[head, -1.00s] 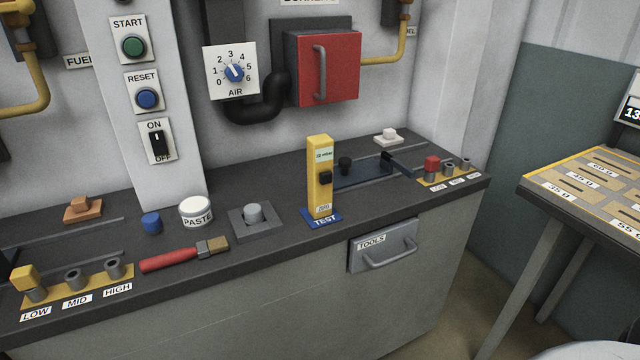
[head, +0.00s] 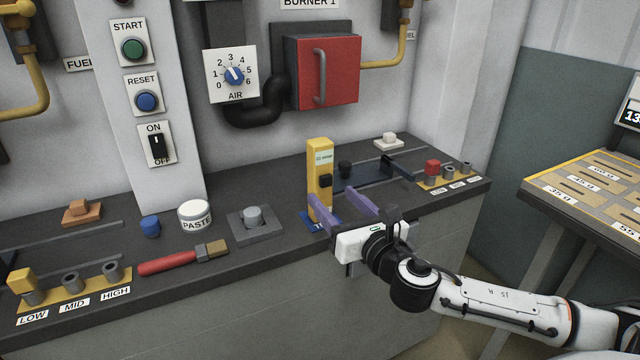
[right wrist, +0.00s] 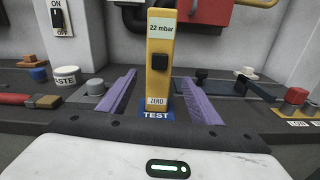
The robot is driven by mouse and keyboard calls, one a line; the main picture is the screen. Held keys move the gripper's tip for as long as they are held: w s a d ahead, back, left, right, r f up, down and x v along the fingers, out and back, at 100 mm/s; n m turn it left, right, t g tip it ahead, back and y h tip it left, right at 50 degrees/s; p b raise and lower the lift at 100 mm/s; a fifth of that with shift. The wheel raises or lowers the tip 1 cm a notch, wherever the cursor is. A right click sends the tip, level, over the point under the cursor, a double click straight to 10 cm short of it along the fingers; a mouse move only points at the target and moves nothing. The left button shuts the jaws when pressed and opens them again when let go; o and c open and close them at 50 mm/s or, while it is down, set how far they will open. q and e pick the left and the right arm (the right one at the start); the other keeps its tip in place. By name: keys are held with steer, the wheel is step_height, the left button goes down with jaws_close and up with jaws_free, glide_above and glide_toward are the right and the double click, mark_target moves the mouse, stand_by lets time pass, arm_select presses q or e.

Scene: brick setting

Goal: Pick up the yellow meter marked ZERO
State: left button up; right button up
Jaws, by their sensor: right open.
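The yellow meter (head: 319,165) stands upright on the blue TEST pad (head: 306,220) near the bench's front edge. The right wrist view shows the meter (right wrist: 160,82) with a 22 mbar screen, a black knob and a ZERO label low on its face. My right gripper (head: 335,200) is open, its purple fingers pointing at the meter's lower part. In the right wrist view the fingers (right wrist: 160,95) lie to the left and right of the meter, with gaps on both sides. In the head view the gripper hides part of the pad. My left gripper is not in view.
Left of the meter are a grey block with a round knob (head: 253,217), a PASTE jar (head: 195,215) and a red-handled brush (head: 183,259). Behind right are a black-knobbed slide (head: 345,166) and a red-capped post (head: 432,166). A red box (head: 328,70) hangs above.

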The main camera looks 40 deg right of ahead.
mark_target(312, 172)
steer(key=shift+w+d+r+n, duration=0.1)
steer(key=shift+w+r+n, duration=0.3)
steer(key=shift+n, duration=0.1)
steer(key=w, duration=0.3)
steer(key=w+d, duration=0.1)
steer(key=w, duration=0.5)
steer(key=shift+w+d+r+p, duration=0.15)
steer(key=shift+w+d+p, duration=0.15)
steer(key=shift+w+p, duration=0.1)
steer(key=shift+c, duration=0.5)
steer(key=c, duration=1.1)
steer(key=shift+r, duration=0.1)
steer(key=shift+c, duration=0.9)
